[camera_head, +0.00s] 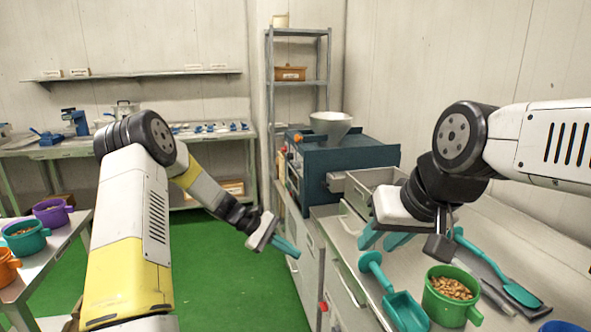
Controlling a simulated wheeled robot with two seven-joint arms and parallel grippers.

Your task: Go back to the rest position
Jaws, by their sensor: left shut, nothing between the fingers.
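My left gripper (286,247) hangs over the green floor, in front of the grey drawer cabinets. Its teal fingers are together with nothing between them. My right gripper (384,240) is above the metal counter (345,238) on the right. Its two teal fingers are apart and I see nothing between them. Below it lie a teal scoop (402,308) and a green cup (449,297) full of nuts. A teal spatula (520,294) lies to their right.
A blue machine with a metal funnel (331,122) and a metal tray (372,181) stand further back on the counter. At the left, a table (50,265) carries purple, teal and orange cups. Green floor (230,285) is open between.

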